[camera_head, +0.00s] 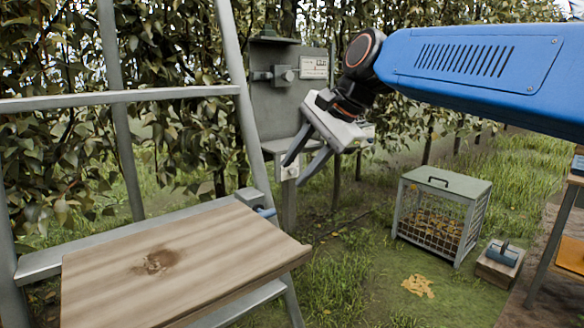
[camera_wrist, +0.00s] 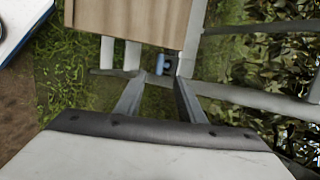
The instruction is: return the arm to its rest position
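My blue arm (camera_head: 475,65) reaches in from the right edge of the head view. My gripper (camera_head: 293,174) hangs at its end, tilted down to the left. Its two grey fingers stand apart with nothing between them. The gripper is in the air, in front of the grey post box and to the upper right of the wooden board. In the wrist view the gripper's fingers (camera_wrist: 160,82) are also apart and empty, with a small blue part (camera_wrist: 160,64) showing beyond them at the board's edge.
A metal ladder (camera_head: 120,97) carries a wooden board (camera_head: 210,255) with a dark stain. A grey box on a post (camera_head: 285,100) stands behind my gripper. A mesh cage (camera_head: 440,215) and a small wooden block with a blue top (camera_head: 499,263) stand on the grass at right.

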